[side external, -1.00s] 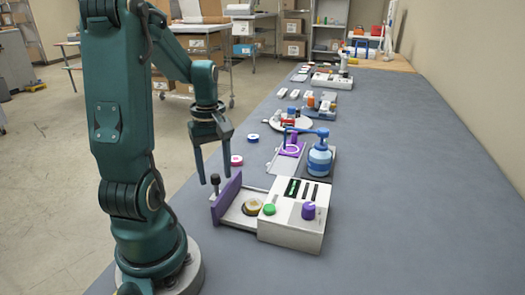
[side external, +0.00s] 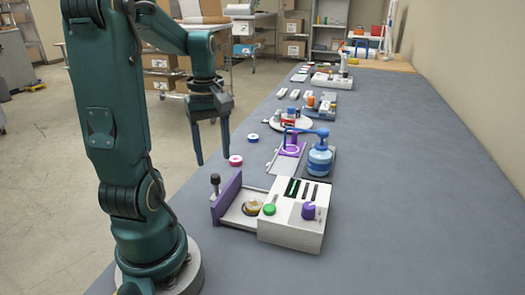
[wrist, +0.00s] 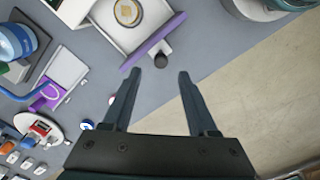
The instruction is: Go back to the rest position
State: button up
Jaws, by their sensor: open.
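My gripper (side external: 212,145) is open and empty. In the side view it hangs with its fingers pointing down, over the left edge of the grey table, above and behind the laminator. In the wrist view my gripper (wrist: 172,75) shows both fingers apart with nothing between them. The white laminator (side external: 290,235) stands near the front, with a green button (side external: 269,209) and a purple knob (side external: 309,211). Its drawer with a purple front (side external: 227,198) is pulled out, and a round gold-and-white piece (side external: 252,208) lies in it. The drawer front also shows in the wrist view (wrist: 153,41).
A blue pump bottle (side external: 320,160) stands behind the laminator. A pink ring (side external: 235,161) and a blue ring (side external: 253,138) lie near the table's left edge. A round white tray (side external: 291,123) sits farther back. The table's right side (side external: 420,180) is clear.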

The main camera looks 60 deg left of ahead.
jog(key=d+r+m+t, duration=0.1)
jog(key=d+m+t, duration=0.1)
jog(key=d+m, duration=0.7)
jog(key=d+r+m+t, duration=0.2)
jog(key=d+m+t, duration=0.1)
jog(key=d+m, duration=0.6)
jog(key=shift+d+r+t, duration=0.3)
jog(key=shift+d, duration=0.2)
jog(key=shift+o, duration=0.3)
jog(key=shift+w, duration=0.1)
